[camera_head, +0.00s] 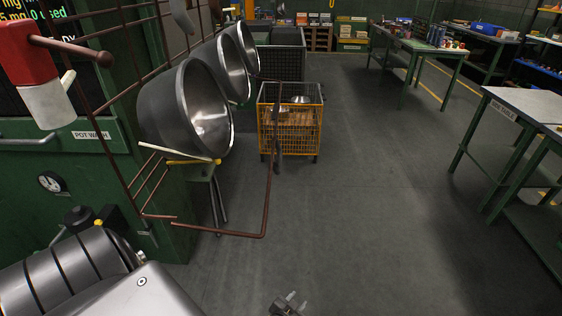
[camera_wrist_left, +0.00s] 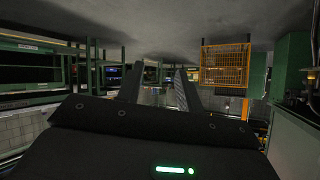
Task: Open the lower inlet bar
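A rust-brown bar (camera_head: 266,205), which looks like the lower inlet bar, juts out from the green machine's side low down. It runs right, bends, and extends away toward the orange cart. My left gripper (camera_head: 288,303) shows only at the bottom edge of the head view, below and apart from the bar. In the left wrist view its two dark fingers (camera_wrist_left: 160,75) stand apart with nothing between them. The bar is not clearly visible in that view. My right gripper is in neither view.
Several steel pots (camera_head: 187,110) hang in a row along the green machine (camera_head: 95,180). A red and white fitting (camera_head: 32,75) is at upper left. An orange wire cart (camera_head: 290,135) stands beyond the bar. Open floor lies right of it, before the tables (camera_head: 530,110).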

